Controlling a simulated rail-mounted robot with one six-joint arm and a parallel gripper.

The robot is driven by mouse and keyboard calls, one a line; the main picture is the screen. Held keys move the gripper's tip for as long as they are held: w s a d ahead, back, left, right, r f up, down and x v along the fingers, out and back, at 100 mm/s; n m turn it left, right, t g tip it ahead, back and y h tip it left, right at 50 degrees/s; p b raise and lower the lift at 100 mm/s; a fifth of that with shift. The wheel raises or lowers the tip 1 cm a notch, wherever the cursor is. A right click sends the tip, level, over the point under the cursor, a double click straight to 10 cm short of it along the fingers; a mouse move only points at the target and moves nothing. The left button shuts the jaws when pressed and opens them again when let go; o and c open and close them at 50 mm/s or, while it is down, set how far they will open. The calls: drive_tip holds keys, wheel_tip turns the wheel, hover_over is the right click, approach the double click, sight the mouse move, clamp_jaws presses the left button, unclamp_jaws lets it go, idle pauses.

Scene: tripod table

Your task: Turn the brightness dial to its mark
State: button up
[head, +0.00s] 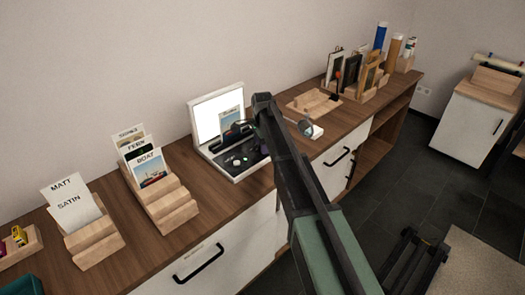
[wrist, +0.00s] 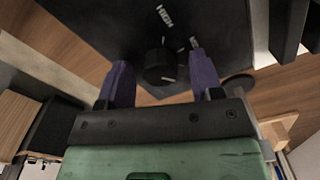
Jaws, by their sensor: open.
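The brightness dial is a dark round knob (wrist: 158,67) in the wrist view, on a black panel (wrist: 100,22). A white HIGH label (wrist: 165,15) is printed on the panel, and a second small white mark (wrist: 194,43) sits by the right fingertip. My gripper (wrist: 160,60) is open, with one purple finger on each side of the knob and visible gaps.
Wooden card holders (head: 172,205) with labelled cards stand to the device's left. A wooden tray (head: 312,103) and a small grey-white object (head: 312,130) lie to its right. Frames and tubes stand in a rack (head: 365,90) farther right. The counter's front strip is mostly clear.

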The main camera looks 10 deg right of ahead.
drive_tip(key=shift+r, duration=0.15)
drive_tip(key=shift+c, duration=0.4)
drive_tip(key=c, duration=0.8)
drive_tip(key=shift+c, duration=0.2)
drive_tip(key=shift+n, duration=0.4)
drive_tip(key=n, duration=0.8)
drive_tip(key=shift+n, duration=0.4)
drive_tip(key=n, duration=1)
drive_tip(key=shift+n, duration=0.3)
